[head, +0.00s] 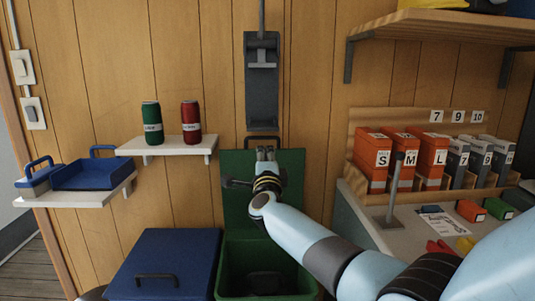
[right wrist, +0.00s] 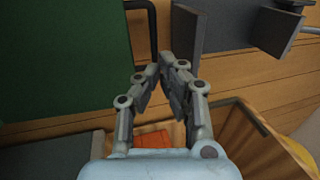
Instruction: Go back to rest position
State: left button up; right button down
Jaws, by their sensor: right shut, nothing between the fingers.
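My right gripper (head: 266,154) is in front of the raised green lid of the green bin, near the lid's upper edge. The arm reaches in from the lower right. In the right wrist view the two fingers (right wrist: 161,62) lean together at the tips with nothing held between them. I cannot tell from these views how far the fingers are from the lid. My left gripper is not in view.
The green bin (head: 231,257) stands open below my right arm, beside a shut blue bin (head: 188,248). A shelf with two cans (head: 152,122) is to the left. Orange boxes (head: 400,157) and a grey upright post (head: 394,190) are to the right.

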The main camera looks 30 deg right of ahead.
jog(key=s+a+f+n+g+y+b, duration=0.1)
jog(key=s+a+f+n+g+y, duration=0.3)
jog(key=s+f, duration=0.85)
jog(key=s+a+f+n+y, duration=0.1)
jog(key=s+f+n, duration=0.4)
jog(key=s+f, duration=0.75)
jog(key=s+a+f+n+g+y+b, duration=0.1)
jog(key=s+a+f+n+g+y, duration=0.35)
jog(key=f, duration=1.35)
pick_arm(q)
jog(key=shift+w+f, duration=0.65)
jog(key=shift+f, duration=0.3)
pick_arm(e)
jog(key=s+f+n+g, duration=0.2)
jog(key=s+f, duration=0.3)
jog(key=s, duration=0.6)
jog(key=s+f+n+g, duration=0.3)
jog(key=s+f+n, duration=0.2)
jog(key=s, duration=0.7)
jog(key=s+f+n+g, duration=0.3)
jog(key=s+f+n, duration=0.1)
jog(key=s, duration=0.8)
jog(key=shift+f, duration=0.4)
jog(key=shift+g+y, duration=0.25)
